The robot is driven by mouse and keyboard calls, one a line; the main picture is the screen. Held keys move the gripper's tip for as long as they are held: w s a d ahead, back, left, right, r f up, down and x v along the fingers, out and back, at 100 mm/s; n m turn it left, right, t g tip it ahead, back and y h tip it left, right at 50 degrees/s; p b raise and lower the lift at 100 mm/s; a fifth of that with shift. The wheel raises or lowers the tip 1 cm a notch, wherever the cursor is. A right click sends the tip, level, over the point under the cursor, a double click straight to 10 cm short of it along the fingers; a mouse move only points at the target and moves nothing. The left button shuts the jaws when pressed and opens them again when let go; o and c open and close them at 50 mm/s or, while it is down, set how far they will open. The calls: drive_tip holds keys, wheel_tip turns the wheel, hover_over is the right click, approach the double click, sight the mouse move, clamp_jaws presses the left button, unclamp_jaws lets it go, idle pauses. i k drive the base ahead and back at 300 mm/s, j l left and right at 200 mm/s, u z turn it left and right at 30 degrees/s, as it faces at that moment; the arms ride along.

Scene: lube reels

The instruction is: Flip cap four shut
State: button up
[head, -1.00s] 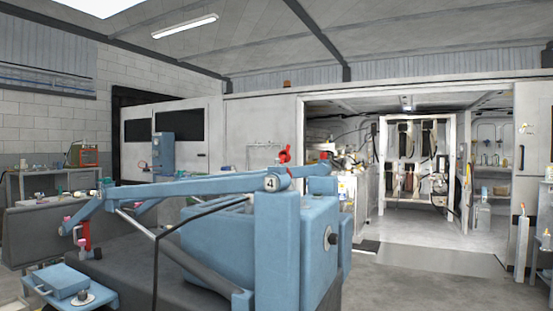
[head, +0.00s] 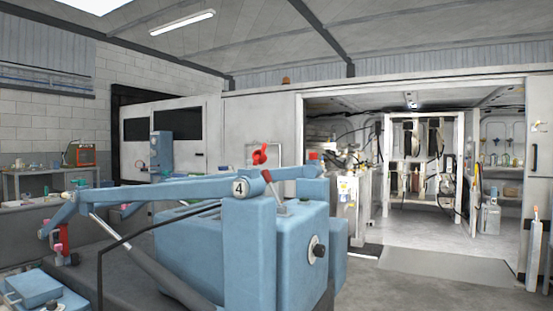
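A round white plate marked 4 (head: 239,188) sits on the near end of a long blue beam (head: 150,192). A second red part (head: 313,156) shows farther right on the blue machine (head: 190,243). A small red and pink part (head: 64,238) hangs near the beam's left end. My gripper is not in view.
The blue machine fills the lower left and middle. A black rod or hose (head: 125,238) crosses in front of it. A small blue box (head: 36,290) is at the lower left. Open floor (head: 430,280) lies to the right, before an open bay with shelves (head: 502,175).

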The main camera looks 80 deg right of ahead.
sight(259, 157)
drive_tip(key=k+l, duration=0.15)
drive_tip(key=l, duration=0.4)
drive_tip(key=k+l, duration=0.15)
drive_tip(key=l, duration=0.45)
drive_tip(key=k+l, duration=0.2)
drive_tip(key=l, duration=0.35)
drive_tip(key=k+l, duration=0.15)
drive_tip(key=l, duration=0.4)
drive_tip(key=k+l, duration=0.15)
drive_tip(key=l, duration=0.45)
drive_tip(key=k+l, duration=0.15)
drive_tip(key=l, duration=0.4)
drive_tip(key=k+l, duration=0.15)
drive_tip(key=l, duration=0.4)
drive_tip(key=k+l, duration=0.2)
drive_tip(key=l, duration=0.4)
drive_tip(key=i+l+z, duration=0.1)
drive_tip(key=l+z, duration=0.2)
drive_tip(key=i+l+z, duration=0.1)
drive_tip(key=l+z, duration=0.2)
